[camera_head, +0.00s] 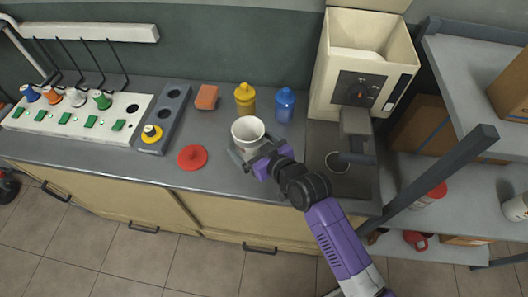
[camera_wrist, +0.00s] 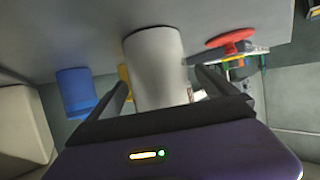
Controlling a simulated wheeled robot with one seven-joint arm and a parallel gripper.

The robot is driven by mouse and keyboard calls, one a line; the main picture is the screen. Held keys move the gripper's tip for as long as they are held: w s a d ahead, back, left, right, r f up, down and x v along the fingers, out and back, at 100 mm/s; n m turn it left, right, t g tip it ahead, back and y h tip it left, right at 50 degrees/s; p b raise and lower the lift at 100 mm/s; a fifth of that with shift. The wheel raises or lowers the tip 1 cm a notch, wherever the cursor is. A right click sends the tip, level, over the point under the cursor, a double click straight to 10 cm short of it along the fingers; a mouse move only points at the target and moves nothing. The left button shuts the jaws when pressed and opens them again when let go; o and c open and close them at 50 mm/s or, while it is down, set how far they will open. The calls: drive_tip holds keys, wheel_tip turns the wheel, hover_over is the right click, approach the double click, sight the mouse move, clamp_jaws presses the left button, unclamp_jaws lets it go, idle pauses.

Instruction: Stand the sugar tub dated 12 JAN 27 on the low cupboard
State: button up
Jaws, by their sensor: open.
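A white, open-topped tub or cup (camera_head: 248,130) is on the grey worktop. It also shows large in the wrist view (camera_wrist: 155,60), with a small reddish mark low on its side. My gripper (camera_head: 252,154) is open, its fingers either side of this vessel in the wrist view; I cannot tell whether they touch it. A white tub with a red top (camera_head: 432,194) is on the right-hand shelving, and another pale container (camera_head: 516,207) is at the right edge. No date is readable on any of them. Beige cupboard doors (camera_head: 145,208) are under the worktop.
A yellow bottle (camera_head: 245,99), a blue bottle (camera_head: 285,104) and an orange block (camera_head: 206,97) stand behind the white vessel. A red disc (camera_head: 192,157) lies to its left.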

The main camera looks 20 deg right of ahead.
drive_tip(key=v, duration=1.1)
drive_tip(key=shift+b, duration=0.35)
drive_tip(key=shift+m+h, duration=0.3)
drive_tip(key=shift+h, duration=0.2)
drive_tip(key=s, duration=0.2)
drive_tip(key=s+d+f, duration=0.1)
drive_tip(key=s, duration=0.2)
drive_tip(key=s+d, duration=0.1)
drive_tip(key=s, duration=0.1)
drive_tip(key=shift+s+f, duration=0.15)
drive_tip(key=shift+f, duration=0.15)
drive_tip(key=s+r, duration=0.4)
drive_tip(key=s, duration=0.6)
drive_tip(key=s+r+m+t+h, duration=0.1)
drive_tip(key=s+r, duration=0.4)
drive_tip(key=s, duration=0.6)
drive_tip(key=shift+s+m+t+h, duration=0.15)
drive_tip(key=shift+m+t+h, duration=0.15)
drive_tip(key=shift+a, duration=0.15)
drive_tip(key=shift+c, duration=0.5)
